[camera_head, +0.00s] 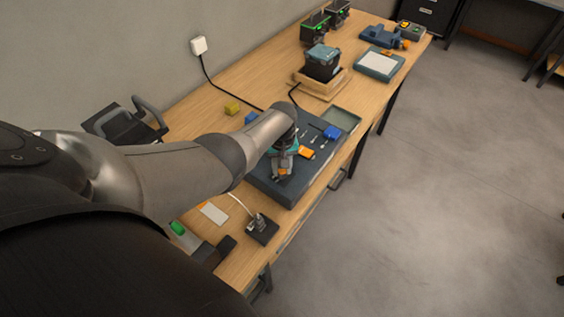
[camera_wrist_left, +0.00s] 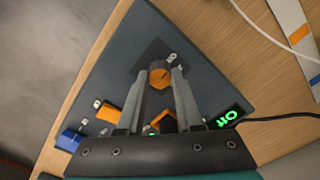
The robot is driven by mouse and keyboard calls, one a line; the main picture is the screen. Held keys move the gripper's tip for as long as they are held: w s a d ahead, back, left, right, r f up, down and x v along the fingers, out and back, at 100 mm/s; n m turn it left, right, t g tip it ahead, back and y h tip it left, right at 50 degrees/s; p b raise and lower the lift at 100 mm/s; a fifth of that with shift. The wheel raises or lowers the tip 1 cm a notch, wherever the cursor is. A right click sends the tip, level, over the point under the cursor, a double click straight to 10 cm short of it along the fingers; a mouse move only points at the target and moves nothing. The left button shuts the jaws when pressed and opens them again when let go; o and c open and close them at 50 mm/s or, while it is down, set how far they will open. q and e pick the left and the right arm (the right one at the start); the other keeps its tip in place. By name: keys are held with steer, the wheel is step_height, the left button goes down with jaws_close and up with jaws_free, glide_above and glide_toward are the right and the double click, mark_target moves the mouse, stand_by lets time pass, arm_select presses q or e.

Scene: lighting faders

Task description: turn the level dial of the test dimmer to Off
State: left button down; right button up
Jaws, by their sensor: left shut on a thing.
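The level dial is an orange round knob (camera_wrist_left: 160,74) on the dark grey dimmer panel (camera_wrist_left: 200,75). In the head view the panel (camera_head: 285,190) lies on the bench under my left arm. My left gripper (camera_wrist_left: 160,78) is shut on the knob, one finger on each side; it also shows in the head view (camera_head: 281,172), pointing down at the panel's near end. A small black display (camera_wrist_left: 226,118) on the panel shows green text that reads "Off", turned in the wrist view. The gripper body partly hides a second orange part (camera_wrist_left: 165,120).
An orange fader cap (camera_head: 306,152) and a blue fader cap (camera_head: 331,132) sit farther along the panel. A black socket box (camera_head: 262,229) with a white cable stands near the front edge. A black and teal box (camera_head: 322,62) stands farther back. Bare floor lies right.

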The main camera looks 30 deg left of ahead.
mark_target(282, 171)
arm_select(q)
steer(key=shift+r, duration=0.1)
steer(key=c, duration=0.6)
jaws_free()
steer(key=shift+o, duration=0.2)
steer(key=shift+r, duration=0.1)
steer(key=shift+r+b, duration=0.35)
steer(key=shift+r, duration=0.65)
step_height(282, 171, up, 13)
